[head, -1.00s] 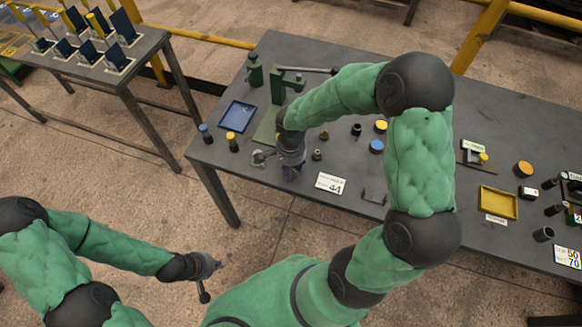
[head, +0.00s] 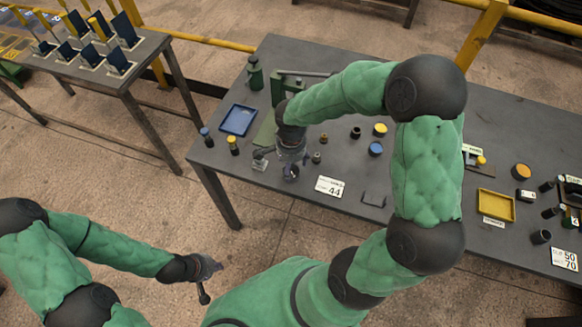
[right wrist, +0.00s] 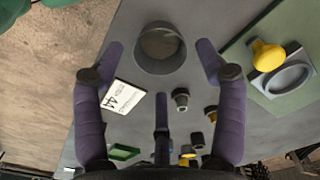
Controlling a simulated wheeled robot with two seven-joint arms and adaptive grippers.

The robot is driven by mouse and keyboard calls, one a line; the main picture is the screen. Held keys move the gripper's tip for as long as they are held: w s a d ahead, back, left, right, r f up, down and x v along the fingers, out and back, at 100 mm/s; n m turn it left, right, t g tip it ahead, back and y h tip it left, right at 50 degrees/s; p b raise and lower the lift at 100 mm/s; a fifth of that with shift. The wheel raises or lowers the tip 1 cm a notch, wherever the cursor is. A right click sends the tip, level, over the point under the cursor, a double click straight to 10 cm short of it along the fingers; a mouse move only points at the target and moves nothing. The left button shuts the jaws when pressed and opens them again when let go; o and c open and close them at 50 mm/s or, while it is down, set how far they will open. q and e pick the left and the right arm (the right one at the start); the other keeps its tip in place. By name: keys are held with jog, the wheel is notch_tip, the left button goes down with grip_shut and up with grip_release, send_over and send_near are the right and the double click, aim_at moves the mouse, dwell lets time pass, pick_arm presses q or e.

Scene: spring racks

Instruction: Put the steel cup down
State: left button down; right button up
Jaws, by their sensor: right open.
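The steel cup (right wrist: 160,48) is a round grey cup with its open mouth toward the camera in the right wrist view. It appears to stand on the dark table (head: 232,188), near its front left part. It also shows small and partly covered in the head view (head: 290,173). My right gripper (right wrist: 161,60) is open, with a purple finger on either side of the cup and visible gaps between fingers and cup. My left gripper (head: 212,268) hangs in front of the table, away from the cup; its jaws are too small to read.
A white number card (head: 329,187) lies right of the cup. A blue tray (head: 238,119) and a green press (head: 278,88) stand behind it. Small dark parts lie nearby. A yellow tray (head: 496,205) is far right. Bare tabletop lies along the front edge.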

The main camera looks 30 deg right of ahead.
notch_tip(320, 180, up, 8)
jog(key=p, duration=0.2)
jog(key=shift+r, duration=0.15)
